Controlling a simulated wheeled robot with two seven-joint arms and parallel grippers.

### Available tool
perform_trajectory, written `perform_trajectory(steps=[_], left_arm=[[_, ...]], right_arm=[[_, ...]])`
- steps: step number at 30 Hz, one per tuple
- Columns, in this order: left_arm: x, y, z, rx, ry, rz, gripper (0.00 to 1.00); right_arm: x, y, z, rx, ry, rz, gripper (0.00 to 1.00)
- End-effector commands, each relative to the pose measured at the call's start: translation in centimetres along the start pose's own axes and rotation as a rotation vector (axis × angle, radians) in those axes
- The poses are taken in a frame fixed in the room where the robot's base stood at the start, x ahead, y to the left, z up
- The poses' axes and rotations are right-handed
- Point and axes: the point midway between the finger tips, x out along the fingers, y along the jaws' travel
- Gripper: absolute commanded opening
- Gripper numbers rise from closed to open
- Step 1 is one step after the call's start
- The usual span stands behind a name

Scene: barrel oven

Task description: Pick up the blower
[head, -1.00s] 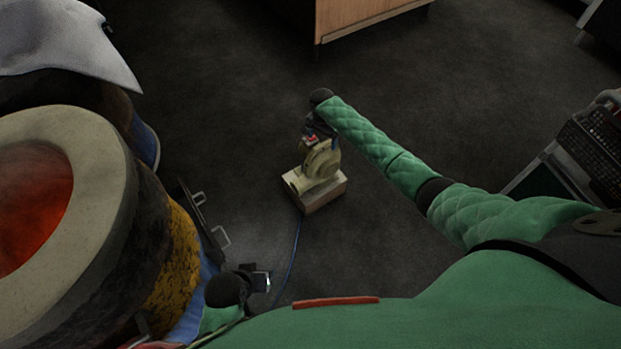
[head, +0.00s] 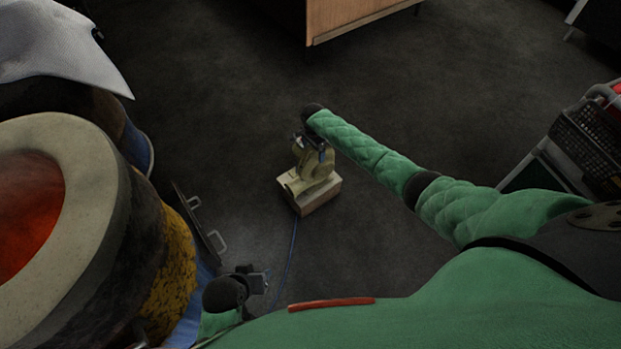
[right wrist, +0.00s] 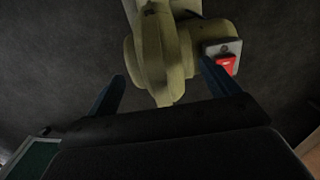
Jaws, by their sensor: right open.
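The blower (head: 317,172) is a cream, rounded machine on a light wooden block (head: 318,203) on the dark floor. My right gripper (head: 311,151) is just above it, reaching from the right. In the right wrist view the blower (right wrist: 163,60) has a grey plate with a red switch (right wrist: 226,64). There my right gripper (right wrist: 163,88) is open, with one blue finger on each side of a rounded cream part of the blower. I cannot tell whether the fingers touch it. My left gripper (head: 256,280) is at the lower left, away from the blower; its jaws are too small to read.
The barrel oven (head: 95,215) with its glowing opening stands at the left. A dark panel with metal handles (head: 205,228) is beside it. A blue cord (head: 291,250) runs from the blower. A wooden cabinet (head: 355,18) is at the back, a black basket (head: 590,135) at the right.

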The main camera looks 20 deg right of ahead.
Motion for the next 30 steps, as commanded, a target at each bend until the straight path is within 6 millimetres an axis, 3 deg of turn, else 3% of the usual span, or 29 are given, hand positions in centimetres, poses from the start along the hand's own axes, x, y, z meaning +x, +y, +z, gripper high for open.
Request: perform_trajectory(steps=[4, 12, 22, 30], left_arm=[[0.41, -0.07, 0.19, 0.0, 0.002, 0.0, 0.36], [0.42, -0.06, 0.3, -0.001, 0.002, 0.0, 0.36], [0.42, -0.07, 0.28, 0.0, 0.002, 0.0, 0.36], [0.35, -0.08, 0.08, 0.0, 0.004, -0.001, 0.36]], right_arm=[[1.2, -0.02, 0.0, 0.0, 0.0, 0.0, 0.87], [1.38, 0.0, 0.0, 0.0, 0.0, -0.001, 0.85], [1.38, 0.03, -0.01, 0.0, 0.0, -0.001, 0.21], [0.74, -0.4, -0.09, -0.001, 0.001, -0.009, 0.21]])
